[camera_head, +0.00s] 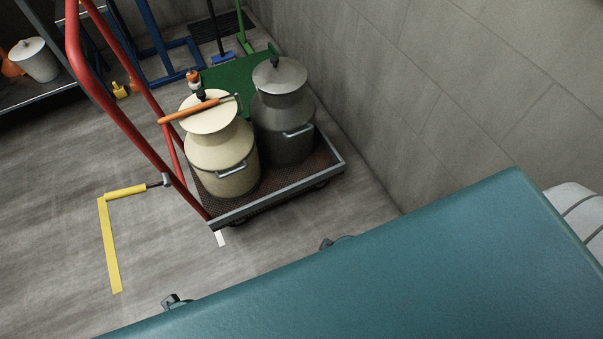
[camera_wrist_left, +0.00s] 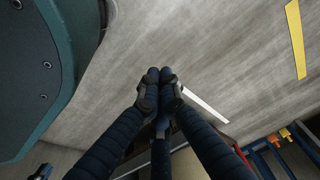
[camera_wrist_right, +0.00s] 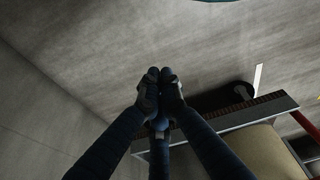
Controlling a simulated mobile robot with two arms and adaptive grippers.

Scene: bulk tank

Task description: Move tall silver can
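Two lidded cans stand upright side by side on a cart in the head view. The dark silver-grey can (camera_head: 284,125) is on the right, by the wall. The cream can (camera_head: 222,160) is on the left, with an orange-handled tool (camera_head: 190,110) across its top. Part of a cream can (camera_wrist_right: 262,150) also shows in the right wrist view. My left gripper (camera_wrist_left: 160,76) has its fingertips together, with nothing visible between them, over the floor. My right gripper (camera_wrist_right: 160,76) is likewise shut and empty, near the cart's edge. Neither gripper visibly touches a can.
The cart (camera_head: 285,192) has a low metal rim and a red handle frame (camera_head: 120,100) on its left. A grey wall (camera_head: 440,90) runs along the right. Yellow tape (camera_head: 108,245) marks open floor at left. A shelf with a pale pot (camera_head: 35,62) stands back left.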

